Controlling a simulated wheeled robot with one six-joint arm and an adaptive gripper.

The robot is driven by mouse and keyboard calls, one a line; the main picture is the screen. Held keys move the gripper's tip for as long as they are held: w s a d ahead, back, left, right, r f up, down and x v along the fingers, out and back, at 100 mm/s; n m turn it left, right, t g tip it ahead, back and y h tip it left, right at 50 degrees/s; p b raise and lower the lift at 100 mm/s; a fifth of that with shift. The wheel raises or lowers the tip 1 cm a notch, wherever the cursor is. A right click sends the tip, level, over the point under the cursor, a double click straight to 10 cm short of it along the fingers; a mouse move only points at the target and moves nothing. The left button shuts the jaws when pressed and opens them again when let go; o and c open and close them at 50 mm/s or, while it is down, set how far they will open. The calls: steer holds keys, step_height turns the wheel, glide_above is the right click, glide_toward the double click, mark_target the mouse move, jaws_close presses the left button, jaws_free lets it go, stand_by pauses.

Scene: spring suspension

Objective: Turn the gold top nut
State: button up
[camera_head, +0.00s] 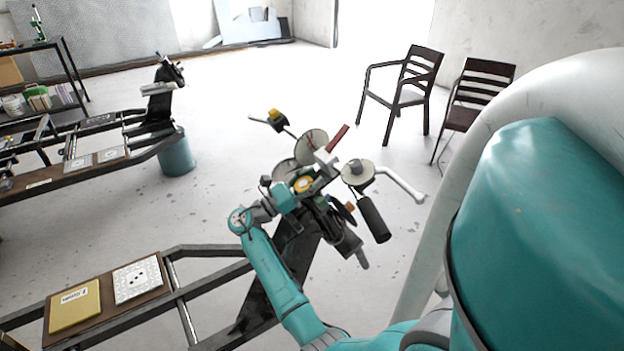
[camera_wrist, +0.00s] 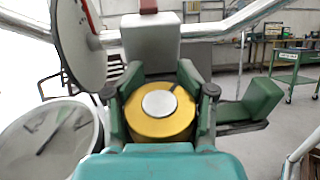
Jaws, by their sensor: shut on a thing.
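The gold top nut (camera_wrist: 160,118) sits in the middle of the wrist view, a yellow round body with a pale disc on top. My gripper (camera_wrist: 160,105) has a green finger on each side of it and is shut on it. In the head view the gold nut (camera_head: 304,184) shows small at the middle of the handlebar assembly. My gripper (camera_head: 287,197) reaches it from the left there. The lower part of the nut is hidden by my gripper in the wrist view.
Round gauges (camera_head: 312,146), a metal handlebar (camera_head: 400,185) and a black grip (camera_head: 374,219) crowd around the nut. Two chairs (camera_head: 405,90) stand at the back right. Open floor lies behind.

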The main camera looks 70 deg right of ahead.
steer(key=shift+w+m+y, duration=0.1)
steer(key=shift+m+y, duration=0.2)
steer(key=shift+y, duration=0.1)
steer(key=shift+a+f+m+g+y, duration=0.1)
steer(key=shift+a+m+g+y, duration=0.05)
steer(key=shift+m+g+y, duration=0.45)
steer(key=shift+a+f+m+g+y, duration=0.1)
steer(key=shift+a+m+g+y, duration=0.05)
steer(key=shift+m+g+y, duration=0.4)
steer(key=shift+o, duration=0.2)
steer(key=shift+o, duration=0.2)
steer(key=shift+s+a+m+g+y, duration=0.15)
steer(key=shift+m+g+y, duration=0.35)
steer(key=shift+m+y, duration=0.6)
steer(key=shift+s+a+m+g+y, duration=0.1)
steer(key=shift+m+g+y, duration=0.45)
steer(key=shift+y, duration=0.9)
steer(key=o, duration=0.9)
steer(key=shift+c, duration=0.2)
